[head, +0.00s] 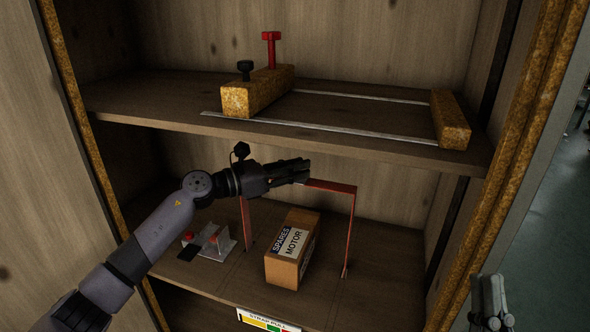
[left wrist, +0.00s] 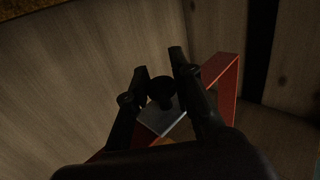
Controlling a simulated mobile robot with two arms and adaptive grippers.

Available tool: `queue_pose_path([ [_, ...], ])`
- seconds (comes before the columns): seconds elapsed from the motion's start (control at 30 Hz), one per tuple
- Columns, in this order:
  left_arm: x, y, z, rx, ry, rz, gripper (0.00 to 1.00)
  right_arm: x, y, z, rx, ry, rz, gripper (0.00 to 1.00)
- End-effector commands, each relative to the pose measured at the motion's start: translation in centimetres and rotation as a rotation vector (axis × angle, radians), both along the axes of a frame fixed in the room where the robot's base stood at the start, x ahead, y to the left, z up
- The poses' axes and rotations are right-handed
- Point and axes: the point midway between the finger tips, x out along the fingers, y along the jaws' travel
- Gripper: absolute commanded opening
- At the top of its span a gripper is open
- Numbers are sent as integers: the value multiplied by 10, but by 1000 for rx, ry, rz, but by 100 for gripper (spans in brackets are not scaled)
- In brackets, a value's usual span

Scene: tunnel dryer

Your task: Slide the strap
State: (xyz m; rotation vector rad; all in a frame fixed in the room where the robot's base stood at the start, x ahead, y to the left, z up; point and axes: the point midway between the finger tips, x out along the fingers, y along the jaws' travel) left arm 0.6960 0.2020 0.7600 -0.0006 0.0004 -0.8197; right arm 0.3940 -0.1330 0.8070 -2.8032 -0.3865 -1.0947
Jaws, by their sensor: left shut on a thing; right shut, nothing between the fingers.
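The red strap (head: 353,215) forms an upright arch across the lower shelf, behind and over a cardboard box (head: 286,262) labelled "SPARES MOTOR". My left gripper (head: 306,171) is at the strap's top bar, left of its right-hand corner, and hides part of it. In the left wrist view, the strap (left wrist: 224,80) runs behind the right finger. A dark round knob (left wrist: 160,89) shows between the fingers; I cannot tell whether it belongs to the strap. My right gripper (head: 490,308) is shut and empty at the lower right, away from the strap.
The upper shelf (head: 150,98) lies close above my left gripper and carries a wooden clamp (head: 262,92) with red and black knobs and metal rails. A grey bracket (head: 222,244) with red parts stands left of the box. A coloured scale label (head: 268,320) is at the shelf's front.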

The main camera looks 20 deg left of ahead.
Motion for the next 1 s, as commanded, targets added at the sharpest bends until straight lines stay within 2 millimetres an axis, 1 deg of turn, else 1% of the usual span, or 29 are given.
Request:
queue_pose_path([
  [0.03,1,2,6,-2,-6,4,0,4,0,-2,-9,29,-2,0],
  [0.2,1,1,8,-2,-6,4,0,11,1,-12,-26,87,-4,0],
  [0.57,1,1,8,-1,-5,4,0,12,1,-14,-29,99,-6,0],
  [0.6,1,1,8,-1,-5,4,23,12,1,-14,-29,99,-6,0],
  [0.87,0,1,7,0,-3,2,40,12,1,-14,-29,99,-6,0],
  [1.0,0,0,6,0,-1,1,41,12,1,-14,-29,98,-6,0],
])
